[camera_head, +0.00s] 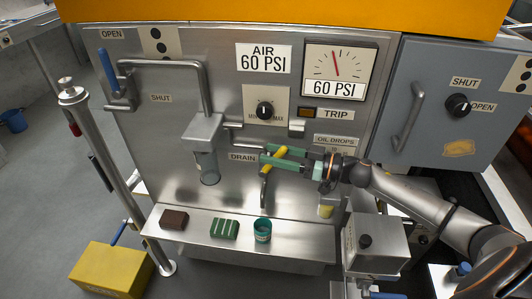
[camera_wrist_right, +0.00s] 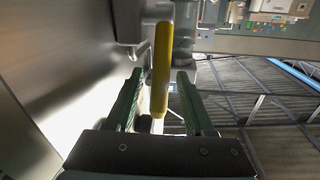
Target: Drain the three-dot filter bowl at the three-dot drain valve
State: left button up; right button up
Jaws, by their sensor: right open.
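The three-dot plate (camera_head: 160,43) is at the panel's upper left. Below it, a pipe leads to a filter housing with a clear bowl (camera_head: 209,168) under it. To the right of the bowl, beside the DRAIN label (camera_head: 243,157), is the drain valve with a yellow handle (camera_head: 281,152). My right gripper (camera_head: 267,154) has its green fingers apart at that handle. In the right wrist view the yellow handle (camera_wrist_right: 161,65) stands between the two open fingers, with a visible gap on each side. I cannot tell the liquid level. My left gripper is not in view.
On the steel shelf (camera_head: 195,238) are a brown block (camera_head: 174,220), a green block (camera_head: 224,229) and a teal cup (camera_head: 262,230), the cup roughly below the valve. A blue-handled lever (camera_head: 108,70) is at upper left. A steel post (camera_head: 108,170) and yellow box (camera_head: 112,271) stand left.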

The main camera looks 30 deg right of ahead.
jog(key=shift+x, duration=1.15)
grip_shut()
dwell(0.6)
